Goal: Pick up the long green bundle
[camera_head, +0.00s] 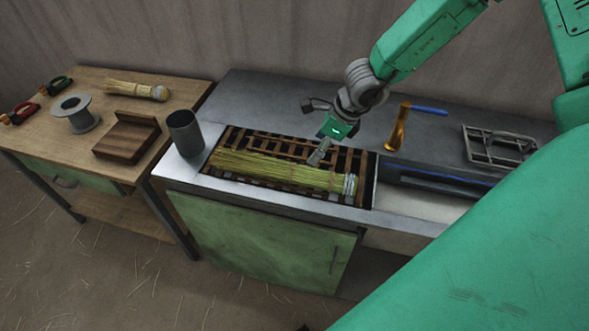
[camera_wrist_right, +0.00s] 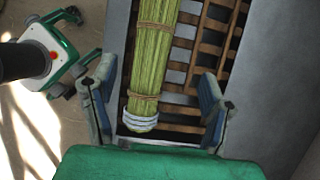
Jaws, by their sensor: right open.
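The long green bundle (camera_head: 283,171) lies on a brown slatted rack set into the metal counter. Its cut end, wrapped in pale bands, is at the right, and twine ties circle it. My right gripper (camera_head: 318,157) is above and just behind the bundle's right part in the head view. In the right wrist view the gripper (camera_wrist_right: 158,108) is open, with one finger on each side of the bundle (camera_wrist_right: 154,62) near its banded end. The bundle appears closer to the left finger, and I cannot tell whether they touch. My left gripper is not in view.
A dark cup (camera_head: 185,133) stands left of the rack (camera_head: 262,145). The wooden table (camera_head: 187,93) holds a spool (camera_head: 76,113), a wooden block (camera_head: 127,137) and a small bundle (camera_head: 137,90).

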